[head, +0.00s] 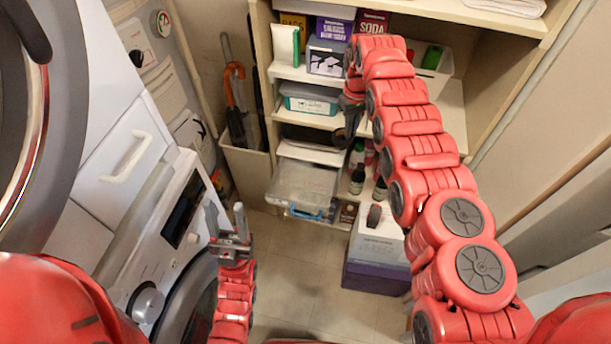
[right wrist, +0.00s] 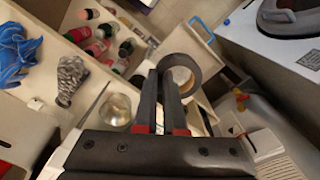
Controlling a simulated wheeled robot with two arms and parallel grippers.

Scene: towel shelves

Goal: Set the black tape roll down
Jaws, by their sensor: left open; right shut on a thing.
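The black tape roll (right wrist: 197,64) shows in the right wrist view as a dark ring at the tips of my right gripper (right wrist: 165,82). The right gripper is shut on it. In the head view the tape roll (head: 340,135) is a small dark shape below my right gripper (head: 351,108), in front of the shelves and partly hard to make out. I cannot tell whether it touches a shelf. My left gripper (head: 227,222) is open and empty, low in front of the washing machine, apart from the shelves.
The shelf unit (head: 262,70) holds boxes, a lidded teal container (head: 309,99) and bottles (head: 357,180). A clear drawer box (head: 303,184) sits lower down. The washing machine (head: 165,262) stands left.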

